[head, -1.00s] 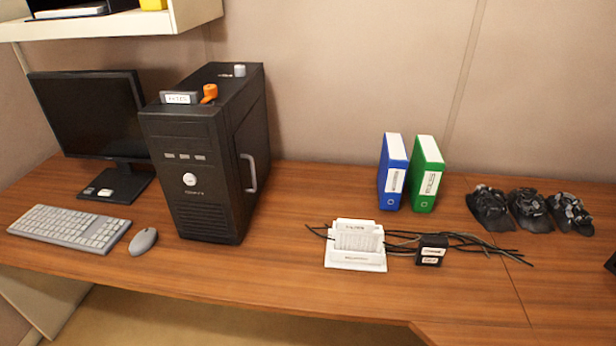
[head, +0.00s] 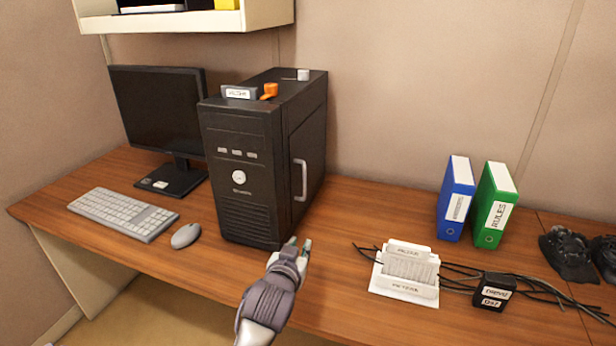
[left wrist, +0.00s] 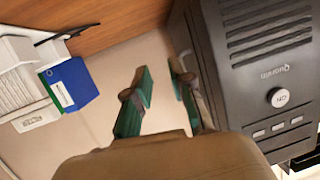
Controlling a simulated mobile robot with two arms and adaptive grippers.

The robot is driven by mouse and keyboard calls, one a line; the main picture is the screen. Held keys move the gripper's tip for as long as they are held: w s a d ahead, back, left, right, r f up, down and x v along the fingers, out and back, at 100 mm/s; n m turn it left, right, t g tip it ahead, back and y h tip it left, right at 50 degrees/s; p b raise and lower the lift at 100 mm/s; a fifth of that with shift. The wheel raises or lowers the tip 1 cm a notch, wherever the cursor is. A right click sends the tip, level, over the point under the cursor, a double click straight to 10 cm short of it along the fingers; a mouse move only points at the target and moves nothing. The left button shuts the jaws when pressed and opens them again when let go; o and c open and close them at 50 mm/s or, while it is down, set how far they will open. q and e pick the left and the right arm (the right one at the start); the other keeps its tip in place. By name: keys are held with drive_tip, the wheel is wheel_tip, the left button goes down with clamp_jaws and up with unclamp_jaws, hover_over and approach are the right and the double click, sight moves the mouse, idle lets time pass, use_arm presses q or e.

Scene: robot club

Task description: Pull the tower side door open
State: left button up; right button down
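The black computer tower (head: 240,155) stands upright on the desk, its front and right side showing. Its side door (head: 308,140) looks shut, flush with the case. A pale vertical handle (head: 300,180) sticks out from the door near its front edge. My left gripper (head: 298,243) is below the handle, in front of the tower's lower right corner, apart from the handle. In the left wrist view my left gripper's (left wrist: 162,78) green-padded fingers are apart with nothing between them. The tower's front (left wrist: 265,75) is just right of them. My right gripper is out of view.
An orange item (head: 269,91) and a small label block (head: 238,92) sit on the tower. A monitor (head: 155,110), keyboard (head: 122,213) and mouse (head: 185,236) are left. A white card holder (head: 405,289), cables and binders (head: 456,200) are right. Desk between handle and binders is clear.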

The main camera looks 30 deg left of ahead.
sight(304, 176)
use_arm(q)
drive_tip(key=w+a+r+n+t+y, duration=0.25)
drive_tip(key=w+a+r, duration=0.2)
drive_tip(key=r, duration=0.35)
drive_tip(key=shift+m, duration=0.45)
drive_tip(key=x, duration=1.3)
drive_tip(key=shift+w+d+f, duration=0.1)
drive_tip(key=shift+w+d, duration=0.15)
drive_tip(key=shift+d, duration=0.15)
drive_tip(key=shift+c, duration=0.2)
clamp_jaws()
